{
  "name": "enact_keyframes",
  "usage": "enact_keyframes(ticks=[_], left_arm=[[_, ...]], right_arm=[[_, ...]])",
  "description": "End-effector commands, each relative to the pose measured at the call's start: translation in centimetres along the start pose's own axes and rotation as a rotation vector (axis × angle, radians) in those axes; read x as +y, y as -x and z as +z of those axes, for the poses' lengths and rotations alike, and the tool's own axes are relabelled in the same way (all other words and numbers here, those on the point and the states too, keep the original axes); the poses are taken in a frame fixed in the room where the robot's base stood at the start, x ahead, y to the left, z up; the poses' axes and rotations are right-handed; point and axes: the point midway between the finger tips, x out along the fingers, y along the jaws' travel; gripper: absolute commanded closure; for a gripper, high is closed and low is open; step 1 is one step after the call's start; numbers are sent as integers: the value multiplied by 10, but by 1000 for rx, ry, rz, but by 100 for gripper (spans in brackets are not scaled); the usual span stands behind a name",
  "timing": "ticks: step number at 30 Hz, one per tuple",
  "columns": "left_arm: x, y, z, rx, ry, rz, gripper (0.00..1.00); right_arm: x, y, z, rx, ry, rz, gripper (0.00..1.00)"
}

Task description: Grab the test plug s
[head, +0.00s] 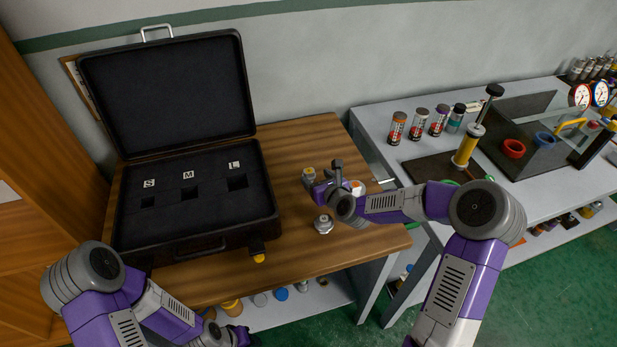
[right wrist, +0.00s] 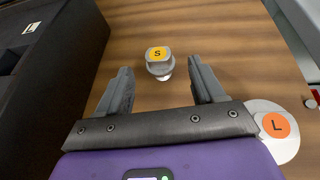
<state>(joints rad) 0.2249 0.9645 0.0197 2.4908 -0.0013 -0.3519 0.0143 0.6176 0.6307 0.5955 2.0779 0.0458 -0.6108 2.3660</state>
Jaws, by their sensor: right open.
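The test plug s (head: 308,174), a small grey plug with a yellow S label, stands on the wooden table right of the case. In the right wrist view the plug s (right wrist: 158,60) is just ahead of the fingertips, roughly centred between them and not gripped. My right gripper (right wrist: 162,80) is open and empty, low over the table; in the head view the right gripper (head: 328,183) partly blends with its wrist. My left gripper (head: 243,338) is low at the bottom edge, its fingers unclear.
A plug with an orange L label (right wrist: 277,126) stands close right of my right gripper. Another grey plug (head: 323,224) stands nearer the front. The open black case (head: 190,240), with slots marked S, M and L, fills the left. A grey bench (head: 400,160) stands right.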

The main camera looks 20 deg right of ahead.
Motion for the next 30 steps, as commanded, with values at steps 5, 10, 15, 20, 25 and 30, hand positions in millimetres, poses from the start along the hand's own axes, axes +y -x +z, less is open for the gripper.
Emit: enact_keyframes(ticks=[5,10,15,20,25,30], left_arm=[[-1,-2,0,0,0,0,57],[-2,-6,0,0,0,0,57],[-2,-7,0,0,0,0,57],[-2,-6,0,0,0,0,57],[-2,-6,0,0,0,0,57],[-2,-6,0,0,0,0,57]], right_arm=[[2,-19,1,-1,1,2,32],[3,-44,2,-1,2,2,32],[2,-59,3,-1,1,0,32],[2,-60,3,0,1,1,32],[2,-60,3,0,1,1,41],[2,-60,3,0,1,1,67]])
